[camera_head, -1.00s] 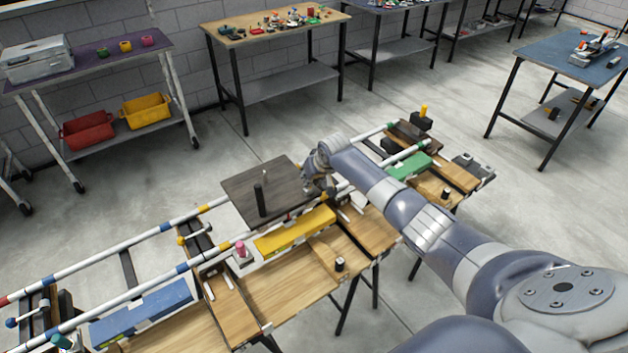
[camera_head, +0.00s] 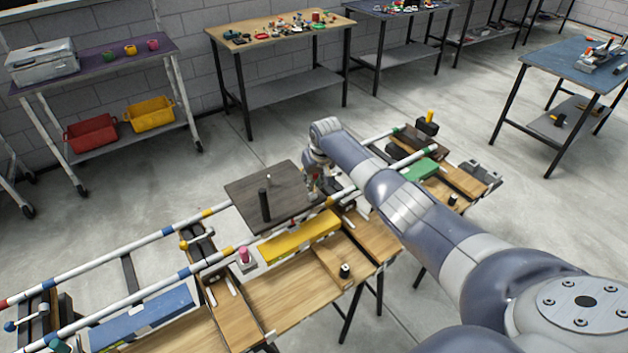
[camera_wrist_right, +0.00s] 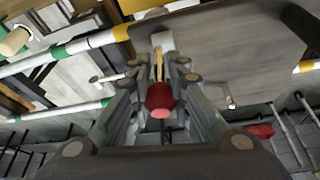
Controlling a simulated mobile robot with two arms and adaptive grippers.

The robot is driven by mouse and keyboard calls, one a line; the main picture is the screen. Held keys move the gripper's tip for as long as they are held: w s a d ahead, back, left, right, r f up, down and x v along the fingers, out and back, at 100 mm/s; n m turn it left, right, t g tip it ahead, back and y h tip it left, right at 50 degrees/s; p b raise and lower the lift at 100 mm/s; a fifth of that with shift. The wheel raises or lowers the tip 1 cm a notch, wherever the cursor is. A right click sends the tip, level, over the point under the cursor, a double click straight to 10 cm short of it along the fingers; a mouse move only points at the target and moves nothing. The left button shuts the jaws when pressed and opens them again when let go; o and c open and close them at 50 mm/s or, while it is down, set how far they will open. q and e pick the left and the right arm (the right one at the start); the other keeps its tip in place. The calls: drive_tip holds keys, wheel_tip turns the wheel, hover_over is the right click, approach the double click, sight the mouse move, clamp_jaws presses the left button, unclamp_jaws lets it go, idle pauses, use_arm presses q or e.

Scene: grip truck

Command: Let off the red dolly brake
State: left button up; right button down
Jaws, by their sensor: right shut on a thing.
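The dolly (camera_head: 268,212) is a dark flat board with a black upright post (camera_head: 264,205), resting over the striped rails. In the right wrist view its dark deck (camera_wrist_right: 215,55) fills the upper right. The red brake knob (camera_wrist_right: 161,97) sits between my right fingers on a thin tan lever (camera_wrist_right: 159,66) that runs to a pale bracket at the deck edge. My right gripper (camera_wrist_right: 160,82) is shut on the red knob. In the head view my right gripper (camera_head: 318,188) points down at the dolly's right edge and hides the knob. My left gripper is out of view.
Striped rails (camera_head: 88,262) run along the wooden bench (camera_head: 285,292). Yellow (camera_head: 300,236), blue (camera_head: 140,316) and green (camera_head: 420,169) blocks lie along it. A pink-topped peg (camera_head: 244,254) stands left of the yellow block. Other tables stand behind, with clear floor between.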

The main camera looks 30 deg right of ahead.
drive_tip(key=c, duration=1.4)
unclamp_jaws()
drive_tip(key=shift+f, duration=0.1)
drive_tip(key=shift+c, duration=0.2)
drive_tip(key=shift+v, duration=0.9)
drive_tip(key=v, duration=1)
drive_tip(key=shift+w, duration=0.1)
